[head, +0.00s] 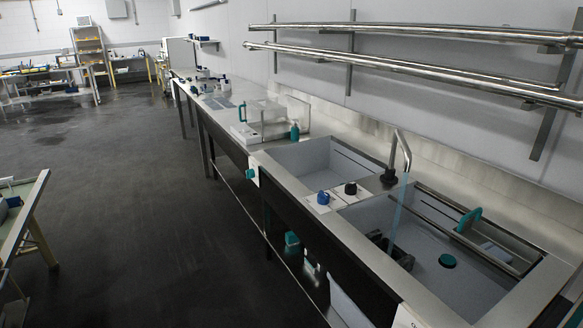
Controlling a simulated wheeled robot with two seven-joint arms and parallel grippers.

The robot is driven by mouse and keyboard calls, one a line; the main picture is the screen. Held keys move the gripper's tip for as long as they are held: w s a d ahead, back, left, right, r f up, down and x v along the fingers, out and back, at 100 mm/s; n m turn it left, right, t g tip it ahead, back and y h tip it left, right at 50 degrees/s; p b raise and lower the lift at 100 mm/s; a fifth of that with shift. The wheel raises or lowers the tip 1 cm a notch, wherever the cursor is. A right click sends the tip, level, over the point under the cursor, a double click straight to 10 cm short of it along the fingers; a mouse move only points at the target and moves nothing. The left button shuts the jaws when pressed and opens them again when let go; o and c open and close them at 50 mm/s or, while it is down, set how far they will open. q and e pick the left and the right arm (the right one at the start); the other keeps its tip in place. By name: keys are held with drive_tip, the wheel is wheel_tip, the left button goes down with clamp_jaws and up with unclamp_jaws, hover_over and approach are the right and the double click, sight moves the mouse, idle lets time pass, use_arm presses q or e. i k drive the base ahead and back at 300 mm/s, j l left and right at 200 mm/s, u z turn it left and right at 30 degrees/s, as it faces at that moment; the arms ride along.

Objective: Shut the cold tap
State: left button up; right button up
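A blue tap knob (323,198) and a black tap knob (351,188) stand on the steel strip between the two sink basins. The blue one may be the cold tap; any lettering is too small to read. A curved steel spout (403,148) rises behind them from a dark base (389,176). A pale blue stream of water (398,212) runs from the spout into the right basin (455,295). Neither of my grippers is in view.
The left basin (305,160) looks empty. The right basin holds dark objects, a round teal piece (447,261) and a rack with a teal-handled item (468,219). Steel rails (400,65) run along the wall above. Open dark floor (130,210) lies left of the counter.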

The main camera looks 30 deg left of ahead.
sight(323, 198)
drive_tip(key=i+j, duration=0.25)
drive_tip(key=j, duration=0.25)
drive_tip(key=i+j+u, duration=0.15)
drive_tip(key=j, duration=0.35)
drive_tip(key=i+j, duration=0.4)
drive_tip(key=i+j+u, duration=0.15)
drive_tip(key=i+j, duration=0.15)
drive_tip(key=j, duration=0.25)
drive_tip(key=i+j, duration=0.3)
drive_tip(key=j, duration=0.15)
